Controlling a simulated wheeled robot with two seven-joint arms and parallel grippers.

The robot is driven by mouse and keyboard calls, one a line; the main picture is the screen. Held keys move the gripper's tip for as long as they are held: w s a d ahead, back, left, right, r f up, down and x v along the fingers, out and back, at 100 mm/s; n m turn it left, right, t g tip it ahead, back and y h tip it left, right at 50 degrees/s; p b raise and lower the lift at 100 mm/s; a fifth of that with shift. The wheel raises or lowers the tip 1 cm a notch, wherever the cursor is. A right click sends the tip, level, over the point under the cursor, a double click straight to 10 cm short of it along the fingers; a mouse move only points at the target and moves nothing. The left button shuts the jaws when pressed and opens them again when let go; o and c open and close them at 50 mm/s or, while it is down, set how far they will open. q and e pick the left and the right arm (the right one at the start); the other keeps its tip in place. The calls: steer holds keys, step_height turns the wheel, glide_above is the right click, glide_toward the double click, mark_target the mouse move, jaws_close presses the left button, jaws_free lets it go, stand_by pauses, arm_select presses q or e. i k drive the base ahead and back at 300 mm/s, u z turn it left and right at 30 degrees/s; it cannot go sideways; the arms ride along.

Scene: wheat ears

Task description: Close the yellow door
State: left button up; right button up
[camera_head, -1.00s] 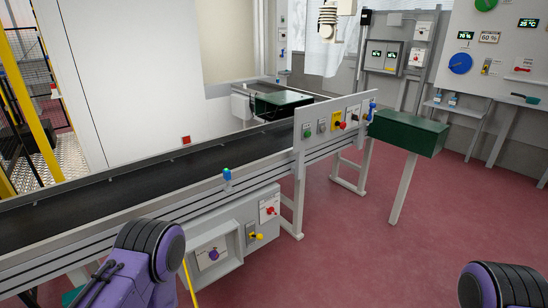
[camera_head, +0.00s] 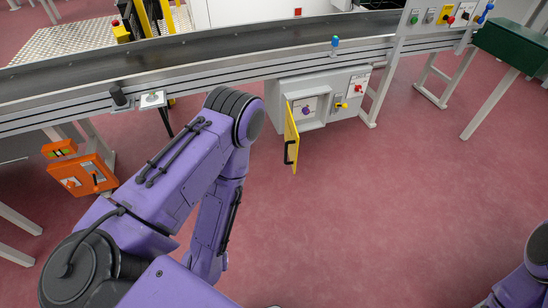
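The yellow door (camera_head: 291,136) hangs open on the left side of a grey cabinet box (camera_head: 323,92) under the conveyor. The door has a dark handle near its lower end. Inside the opening a purple round knob (camera_head: 306,111) shows on a light panel. My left arm is bent at the elbow in front of the conveyor, left of the door, and its gripper is out of view. My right arm shows only at the lower right edge, and its gripper is out of view too.
The conveyor (camera_head: 200,48) runs across the top. An orange box (camera_head: 82,175) with an open orange panel stands at the left. A green box (camera_head: 515,42) on legs stands at the upper right. The red floor (camera_head: 390,200) in front of the door is clear.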

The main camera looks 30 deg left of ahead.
mark_target(292, 138)
steer(key=u, duration=1)
steer(key=i, duration=1.3)
steer(key=z, duration=0.35)
